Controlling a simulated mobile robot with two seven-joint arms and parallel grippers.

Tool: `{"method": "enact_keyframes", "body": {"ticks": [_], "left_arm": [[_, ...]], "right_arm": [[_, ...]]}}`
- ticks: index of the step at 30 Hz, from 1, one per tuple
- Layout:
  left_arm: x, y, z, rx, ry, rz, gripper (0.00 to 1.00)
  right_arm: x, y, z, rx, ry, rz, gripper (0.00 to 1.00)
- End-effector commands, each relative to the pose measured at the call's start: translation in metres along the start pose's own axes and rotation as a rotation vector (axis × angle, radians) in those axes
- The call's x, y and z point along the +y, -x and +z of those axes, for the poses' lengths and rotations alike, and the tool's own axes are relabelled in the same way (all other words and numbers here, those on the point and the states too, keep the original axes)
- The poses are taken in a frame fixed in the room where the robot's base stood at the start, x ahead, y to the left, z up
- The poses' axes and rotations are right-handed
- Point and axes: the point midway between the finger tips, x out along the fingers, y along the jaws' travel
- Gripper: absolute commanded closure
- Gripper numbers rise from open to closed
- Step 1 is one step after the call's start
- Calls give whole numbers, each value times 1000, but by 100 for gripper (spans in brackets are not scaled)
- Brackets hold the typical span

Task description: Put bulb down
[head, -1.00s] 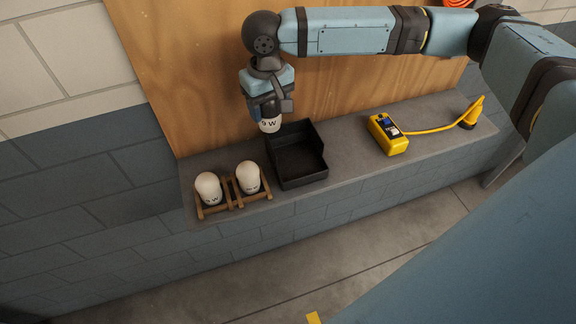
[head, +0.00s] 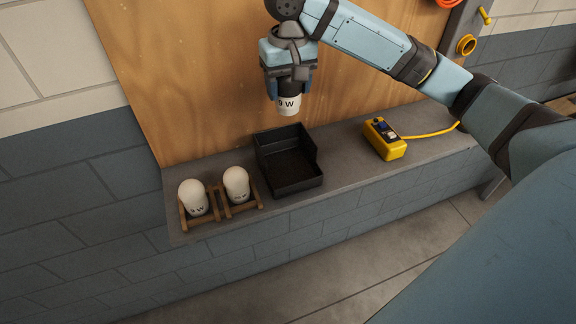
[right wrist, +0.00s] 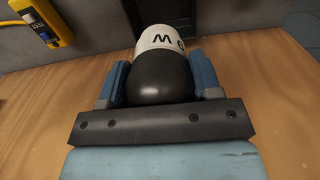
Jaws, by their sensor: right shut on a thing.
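My right gripper (head: 289,90) points down and is shut on a bulb (head: 289,104) with a dark base and a white part marked "W". The bulb hangs above the black open tray (head: 290,188), near its back edge and apart from it. In the right wrist view the bulb (right wrist: 160,77) sits between the two blue fingers of the gripper (right wrist: 160,82), dark end towards the camera. Two other white bulbs (head: 192,197) (head: 237,184) stand in a wooden rack (head: 222,208) left of the tray. My left gripper is not in view.
A yellow device (head: 384,139) with a yellow cable lies on the grey ledge (head: 345,158) right of the tray; it also shows in the right wrist view (right wrist: 43,22). A wooden panel (head: 190,80) stands behind the ledge. The tray looks empty.

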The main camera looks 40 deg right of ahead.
Motion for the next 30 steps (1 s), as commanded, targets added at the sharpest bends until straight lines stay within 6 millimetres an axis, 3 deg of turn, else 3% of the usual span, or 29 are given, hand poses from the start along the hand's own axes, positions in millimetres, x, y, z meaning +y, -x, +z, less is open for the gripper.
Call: {"method": "enact_keyframes", "body": {"ticks": [9, 15, 23, 30], "left_arm": [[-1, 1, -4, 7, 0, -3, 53], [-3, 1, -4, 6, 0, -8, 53], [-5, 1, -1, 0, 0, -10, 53], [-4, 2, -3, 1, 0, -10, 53]], "right_arm": [[1, -83, 2, -6, 0, 3, 74], [0, -128, 1, -3, 1, 1, 74], [0, -150, 1, -2, 1, 1, 74], [0, -184, 1, -3, 1, 1, 74]]}}
